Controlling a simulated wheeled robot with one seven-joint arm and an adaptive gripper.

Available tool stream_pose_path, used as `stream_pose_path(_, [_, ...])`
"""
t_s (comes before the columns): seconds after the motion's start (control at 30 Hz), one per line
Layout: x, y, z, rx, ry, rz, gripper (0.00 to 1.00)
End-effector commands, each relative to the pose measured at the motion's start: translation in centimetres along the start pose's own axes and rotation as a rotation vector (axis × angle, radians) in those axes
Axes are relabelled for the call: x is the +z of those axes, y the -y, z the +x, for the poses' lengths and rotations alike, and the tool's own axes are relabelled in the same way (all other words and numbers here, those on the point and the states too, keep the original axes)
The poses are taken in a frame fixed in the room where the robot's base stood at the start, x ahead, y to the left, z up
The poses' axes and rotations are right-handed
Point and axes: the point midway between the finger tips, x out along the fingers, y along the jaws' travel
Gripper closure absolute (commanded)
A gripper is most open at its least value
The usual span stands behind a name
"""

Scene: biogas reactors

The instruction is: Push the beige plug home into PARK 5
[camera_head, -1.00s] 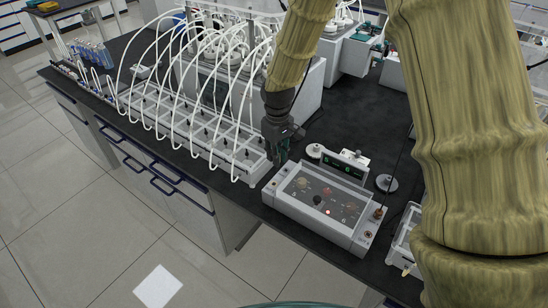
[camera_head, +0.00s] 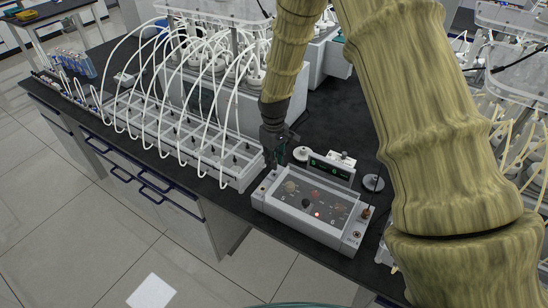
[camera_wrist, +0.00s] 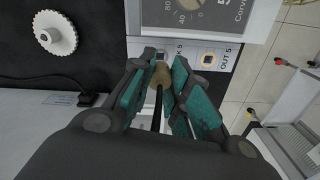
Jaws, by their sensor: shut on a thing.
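The beige plug (camera_wrist: 161,76) is between the teal-padded fingers of my gripper (camera_wrist: 164,82) in the wrist view, with a black cable running back from it. My gripper is shut on it. The plug's front end is at the edge of the grey box, right at the PARK 5 socket (camera_wrist: 160,53), whose label is partly covered by the fingers. I cannot tell how deep the plug sits. In the head view my gripper (camera_head: 271,158) is at the back left corner of the grey control box (camera_head: 285,213); the plug is too small to make out there.
The OUT 5 socket (camera_wrist: 209,58) is right of PARK 5. A small display (camera_head: 331,170) and a white round part (camera_head: 302,153) stand behind the box. A rack with looping white tubes (camera_head: 175,143) stands close on the left. The bench's front edge is near the box.

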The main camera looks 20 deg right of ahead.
Motion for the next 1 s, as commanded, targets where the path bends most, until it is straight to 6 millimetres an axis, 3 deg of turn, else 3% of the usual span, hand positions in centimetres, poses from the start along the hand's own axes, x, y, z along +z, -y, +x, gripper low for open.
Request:
stream_pose_path(0.6, [0.0, 0.0, 3.8, 0.000, 0.000, 0.000, 0.99])
stream_pose_path(1.0, [0.0, 0.0, 4.3, 0.000, 0.000, 0.000, 0.99])
